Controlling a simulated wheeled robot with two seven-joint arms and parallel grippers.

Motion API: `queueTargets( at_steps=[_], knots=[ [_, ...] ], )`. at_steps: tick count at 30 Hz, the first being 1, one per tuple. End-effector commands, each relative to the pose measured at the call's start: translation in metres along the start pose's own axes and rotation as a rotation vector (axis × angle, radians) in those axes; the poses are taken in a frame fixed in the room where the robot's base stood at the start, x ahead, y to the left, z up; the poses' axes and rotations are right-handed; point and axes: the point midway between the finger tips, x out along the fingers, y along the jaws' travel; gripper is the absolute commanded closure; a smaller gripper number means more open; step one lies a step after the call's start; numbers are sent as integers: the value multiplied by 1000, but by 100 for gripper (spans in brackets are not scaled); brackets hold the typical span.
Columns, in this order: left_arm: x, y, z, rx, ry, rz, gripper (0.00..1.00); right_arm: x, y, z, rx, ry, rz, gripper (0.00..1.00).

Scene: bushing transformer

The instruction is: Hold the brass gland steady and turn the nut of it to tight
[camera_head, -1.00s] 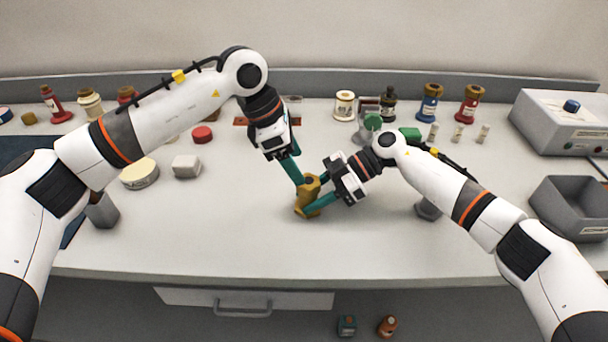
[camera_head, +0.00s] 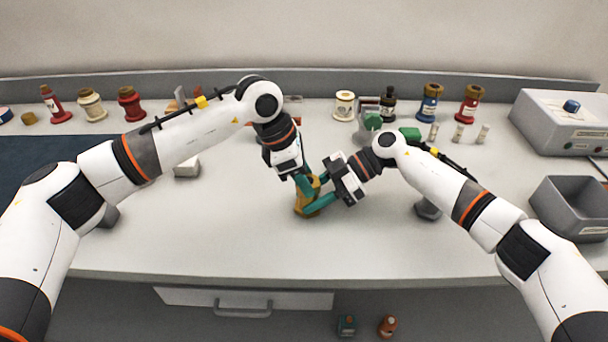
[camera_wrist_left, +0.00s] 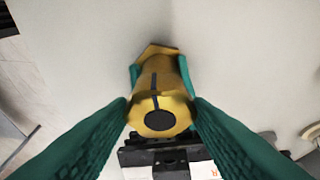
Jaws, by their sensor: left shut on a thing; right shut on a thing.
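The brass gland (camera_head: 301,206) stands upright on the bench near the middle in the head view. In the left wrist view the gland (camera_wrist_left: 153,83) shows its top nut (camera_wrist_left: 161,117), with a dark round opening and a dark stripe along the body. My left gripper (camera_head: 312,184) comes from above and is shut on the nut, one teal finger on each side (camera_wrist_left: 161,112). My right gripper (camera_head: 312,204) reaches in from the right, low down, and is shut on the gland's body. The fingers hide part of the brass in the head view.
Red, white and blue bushings (camera_head: 430,103) stand along the back of the bench. A grey bin (camera_head: 572,208) and a control box (camera_head: 560,120) are at the right. The bench front around the gland is clear.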

Motion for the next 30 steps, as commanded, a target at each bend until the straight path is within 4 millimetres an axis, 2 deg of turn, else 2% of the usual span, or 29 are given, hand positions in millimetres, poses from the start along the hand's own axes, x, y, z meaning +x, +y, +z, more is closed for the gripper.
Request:
queueTargets(
  at_steps=[1, 13, 30],
  knots=[
    [0, 0, 0, 1, 0, 1, 77, 2, 1, -5, 5, 8, 3, 75],
    [0, -1, -1, 103, 0, 46, 78, 2, 1, -5, 6, 8, 2, 75],
    [1, -4, -2, 564, 0, 237, 77, 1, 1, -6, 6, 8, 1, 75]
  ],
)
